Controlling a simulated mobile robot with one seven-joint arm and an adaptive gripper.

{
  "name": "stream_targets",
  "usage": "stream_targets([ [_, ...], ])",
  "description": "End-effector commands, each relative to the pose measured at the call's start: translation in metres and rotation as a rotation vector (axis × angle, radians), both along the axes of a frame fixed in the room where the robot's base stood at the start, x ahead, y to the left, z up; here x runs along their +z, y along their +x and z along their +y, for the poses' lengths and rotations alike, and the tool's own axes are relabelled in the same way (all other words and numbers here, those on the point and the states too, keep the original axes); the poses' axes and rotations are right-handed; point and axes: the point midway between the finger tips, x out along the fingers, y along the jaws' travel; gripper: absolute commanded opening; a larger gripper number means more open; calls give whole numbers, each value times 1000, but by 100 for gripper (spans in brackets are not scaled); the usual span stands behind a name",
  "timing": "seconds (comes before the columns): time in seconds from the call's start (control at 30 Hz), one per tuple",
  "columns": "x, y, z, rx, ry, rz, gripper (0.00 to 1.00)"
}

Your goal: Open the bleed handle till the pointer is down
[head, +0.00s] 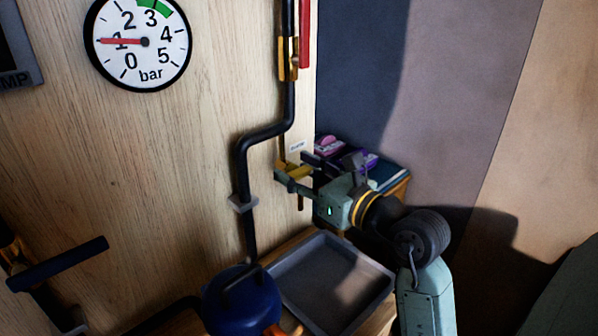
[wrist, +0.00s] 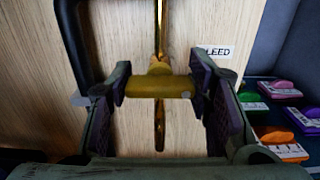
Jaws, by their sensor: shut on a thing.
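The yellow bleed handle (head: 291,169) sits on a brass pipe at the right end of the wooden panel. In the wrist view the handle (wrist: 158,87) lies crosswise, its ends between the purple-padded fingers of my gripper (wrist: 160,86). My gripper (head: 296,170) is shut on it in the head view too. A label reading "LEED", partly covered, is beside it (wrist: 219,52). The round bar gauge (head: 140,73) is at the upper left; its red pointer (head: 118,41) points left, at the 1, below the green band.
A grey tray (head: 350,292) stands below the handle, with a dark blue vessel (head: 241,300) to its left. A black pipe (head: 243,165) bends down the panel. A red lever (head: 304,35) is above. Colourful packs (wrist: 281,90) sit on a shelf at the right. A blue lever (head: 60,264) is lower left.

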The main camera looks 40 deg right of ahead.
Motion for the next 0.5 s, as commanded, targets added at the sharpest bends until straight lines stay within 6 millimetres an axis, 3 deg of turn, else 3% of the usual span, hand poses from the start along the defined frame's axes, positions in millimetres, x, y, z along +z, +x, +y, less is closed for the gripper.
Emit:
stream_targets([
  [0.2,0,0,0,0,0,0,18],
  [0.5,-4,0,1,1,-37,-3,18],
])
